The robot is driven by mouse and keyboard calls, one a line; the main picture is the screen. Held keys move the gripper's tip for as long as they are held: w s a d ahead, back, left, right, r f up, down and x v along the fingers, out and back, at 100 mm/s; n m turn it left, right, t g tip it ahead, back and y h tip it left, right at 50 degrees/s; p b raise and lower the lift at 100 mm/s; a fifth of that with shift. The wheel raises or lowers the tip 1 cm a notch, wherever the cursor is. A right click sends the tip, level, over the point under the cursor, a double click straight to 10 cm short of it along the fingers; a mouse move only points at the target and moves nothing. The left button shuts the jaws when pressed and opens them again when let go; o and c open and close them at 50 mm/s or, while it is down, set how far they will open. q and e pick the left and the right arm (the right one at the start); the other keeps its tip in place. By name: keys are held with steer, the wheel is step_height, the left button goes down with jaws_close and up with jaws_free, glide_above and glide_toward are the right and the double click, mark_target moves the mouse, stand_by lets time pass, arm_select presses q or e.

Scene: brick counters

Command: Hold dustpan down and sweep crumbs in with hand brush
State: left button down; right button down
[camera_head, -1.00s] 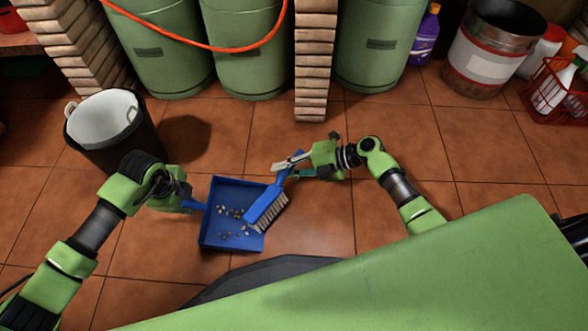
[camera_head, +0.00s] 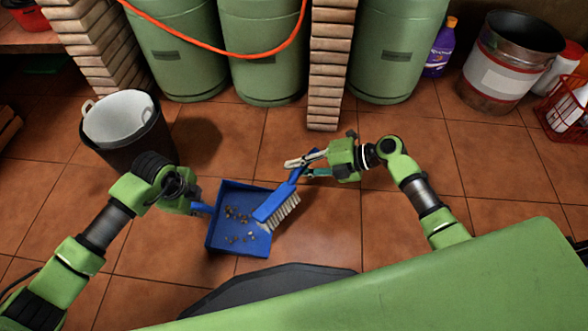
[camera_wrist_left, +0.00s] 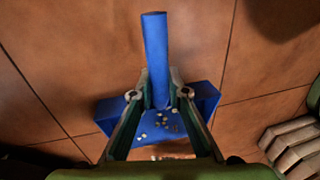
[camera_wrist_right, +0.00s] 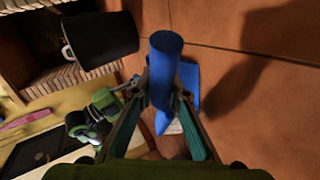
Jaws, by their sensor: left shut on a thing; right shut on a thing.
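The blue dustpan (camera_head: 245,194) lies on the tiled floor with several small crumbs (camera_head: 232,213) inside it. My left gripper (camera_head: 195,206) is shut on the dustpan's handle, which also shows between its fingers in the left wrist view (camera_wrist_left: 155,50). The blue hand brush (camera_head: 270,209) is tilted over the pan's right side, its pale bristles facing lower right. My right gripper (camera_head: 302,168) is shut on the brush's handle, seen end-on in the right wrist view (camera_wrist_right: 165,75). I cannot tell whether the bristles touch the pan.
A dark bin (camera_head: 127,135) with a white lining stands at left. Green cylinders (camera_head: 262,60) and a brick pillar (camera_head: 327,70) stand behind. A purple bottle (camera_head: 440,50), a metal drum (camera_head: 505,65) and a red basket (camera_head: 562,105) are at right. Floor right of the brush is clear.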

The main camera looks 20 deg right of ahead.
stand_by(0.4)
arm_select(q)
steer(key=c, duration=1.9)
jaws_free()
steer(key=r, duration=0.4)
steer(key=s+r, duration=0.1)
steer(key=r, duration=0.3)
steer(key=s+a+r, duration=0.1)
steer(key=r, duration=0.2)
steer(key=shift+s+r, duration=0.1)
steer(key=shift+r, duration=0.3)
